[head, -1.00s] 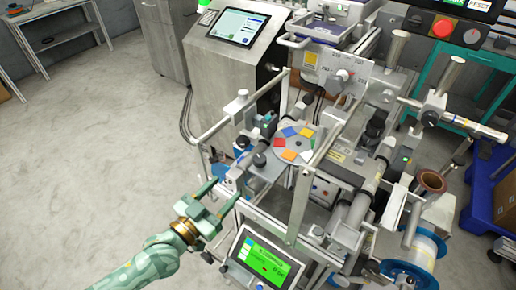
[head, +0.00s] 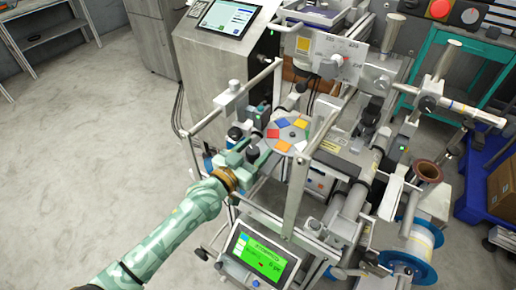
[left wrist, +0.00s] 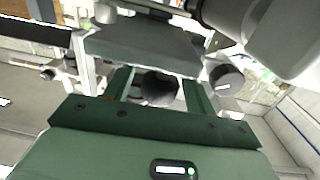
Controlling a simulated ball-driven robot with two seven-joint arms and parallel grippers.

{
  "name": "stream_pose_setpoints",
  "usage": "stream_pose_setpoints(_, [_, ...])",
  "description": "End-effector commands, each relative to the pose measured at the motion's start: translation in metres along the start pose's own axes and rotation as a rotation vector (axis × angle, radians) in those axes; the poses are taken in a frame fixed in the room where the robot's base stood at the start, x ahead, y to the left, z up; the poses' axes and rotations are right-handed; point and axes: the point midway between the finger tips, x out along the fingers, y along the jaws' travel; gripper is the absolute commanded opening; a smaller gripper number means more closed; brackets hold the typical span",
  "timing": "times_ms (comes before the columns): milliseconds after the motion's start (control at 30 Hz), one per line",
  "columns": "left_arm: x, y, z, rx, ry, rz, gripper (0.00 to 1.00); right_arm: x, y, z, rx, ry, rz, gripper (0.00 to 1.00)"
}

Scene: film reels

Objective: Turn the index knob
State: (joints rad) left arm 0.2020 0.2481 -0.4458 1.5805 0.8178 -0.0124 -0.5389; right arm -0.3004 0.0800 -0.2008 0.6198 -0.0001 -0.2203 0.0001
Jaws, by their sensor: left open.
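A dark round knob (head: 252,152) stands on the machine, left of and just below a grey disc (head: 289,134) with coloured patches. I take it for the index knob, but no label on it can be read. My left gripper (head: 247,157) is at this knob, its green fingers open. In the left wrist view the knob (left wrist: 160,88) shows between the two fingers (left wrist: 158,92), with a gap visible at its sides. Whether either finger touches it, I cannot tell. My right gripper is not in view.
A second dark knob (head: 235,133) stands close behind; a grey one with a white mark (left wrist: 226,80) shows beside the right finger. A metal frame post (head: 297,195) rises right of the gripper. A green-lit screen (head: 262,258) is below. The floor at left is clear.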

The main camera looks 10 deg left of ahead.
Motion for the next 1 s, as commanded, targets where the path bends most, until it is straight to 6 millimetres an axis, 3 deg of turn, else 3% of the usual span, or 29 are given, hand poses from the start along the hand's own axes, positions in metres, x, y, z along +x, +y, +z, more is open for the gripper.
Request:
stream_pose_setpoints(133, [0.013,0.000,0.001,-0.001,0.000,0.000,0.55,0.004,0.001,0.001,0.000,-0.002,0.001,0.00])
stream_pose_setpoints(433, [0.015,0.000,0.000,-0.001,-0.001,0.000,0.55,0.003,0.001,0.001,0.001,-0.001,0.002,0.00])
stream_pose_setpoints(467, [0.015,0.000,0.000,-0.001,-0.001,0.000,0.49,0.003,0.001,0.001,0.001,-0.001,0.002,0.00])
stream_pose_setpoints(600, [0.015,0.000,0.000,-0.001,0.000,0.000,0.11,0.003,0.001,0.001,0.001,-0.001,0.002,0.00])
stream_pose_setpoints(733, [0.015,0.000,-0.001,-0.001,0.000,-0.004,0.11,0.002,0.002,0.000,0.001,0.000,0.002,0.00])
stream_pose_setpoints(1000, [0.015,-0.002,-0.005,-0.002,0.002,-0.112,0.11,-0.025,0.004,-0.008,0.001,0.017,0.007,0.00])
